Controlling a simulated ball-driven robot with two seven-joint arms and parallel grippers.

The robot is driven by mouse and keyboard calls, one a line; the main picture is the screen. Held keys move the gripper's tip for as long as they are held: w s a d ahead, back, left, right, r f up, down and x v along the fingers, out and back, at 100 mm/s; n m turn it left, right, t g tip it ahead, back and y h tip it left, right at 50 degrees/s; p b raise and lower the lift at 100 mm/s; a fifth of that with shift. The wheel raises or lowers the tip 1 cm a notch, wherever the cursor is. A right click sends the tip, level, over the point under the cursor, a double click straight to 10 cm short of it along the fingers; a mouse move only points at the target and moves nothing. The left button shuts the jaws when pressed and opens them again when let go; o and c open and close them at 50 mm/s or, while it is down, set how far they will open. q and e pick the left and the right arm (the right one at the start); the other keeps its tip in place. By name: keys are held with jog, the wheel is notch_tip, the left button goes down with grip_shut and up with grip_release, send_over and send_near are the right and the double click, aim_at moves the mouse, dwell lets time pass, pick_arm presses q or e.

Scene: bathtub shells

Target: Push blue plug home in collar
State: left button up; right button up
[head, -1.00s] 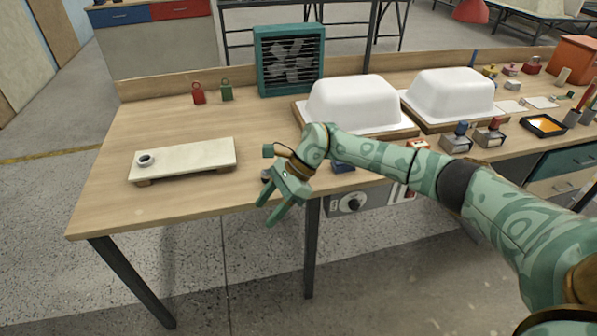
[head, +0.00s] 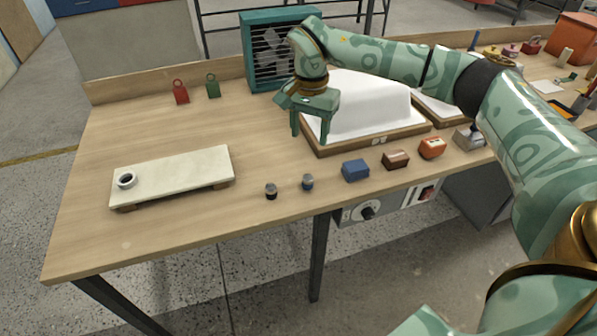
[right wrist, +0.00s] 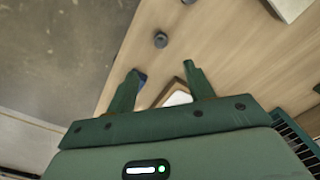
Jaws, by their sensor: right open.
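The blue plug (head: 307,182) stands upright near the table's front edge, beside a dark plug (head: 271,191) to its left. The collar (head: 126,180) is a dark ring on the left end of a cream board (head: 185,174); its middle looks empty. My right gripper (head: 312,142) is open and empty, fingers down, above the table behind the blue plug and in front of the white shell. In the right wrist view, a small grey-blue plug (right wrist: 160,40), likely the blue one, stands beyond the open fingers (right wrist: 160,78). My left gripper is out of view.
A white tub shell (head: 365,105) on a wooden base is just right of the gripper. Blue (head: 355,170), brown (head: 395,159) and orange (head: 432,147) blocks line the front edge. A teal fan (head: 268,50) stands behind. The table between plugs and cream board is clear.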

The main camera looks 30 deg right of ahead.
jog(key=b, duration=0.3)
send_over(308, 177)
notch_tip(308, 177, down, 10)
jog(key=shift+s+a+f, duration=0.1)
jog(key=shift+f, duration=0.15)
jog(key=shift+f+b, duration=0.35)
notch_tip(308, 177, down, 5)
jog(key=shift+b, duration=1.15)
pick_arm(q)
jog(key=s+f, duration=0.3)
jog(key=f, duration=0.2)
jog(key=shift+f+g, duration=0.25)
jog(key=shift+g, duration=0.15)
pick_arm(e)
jog(key=shift+r, duration=0.15)
jog(key=shift+c, duration=1.2)
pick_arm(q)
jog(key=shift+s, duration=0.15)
pick_arm(e)
jog(key=c, duration=0.8)
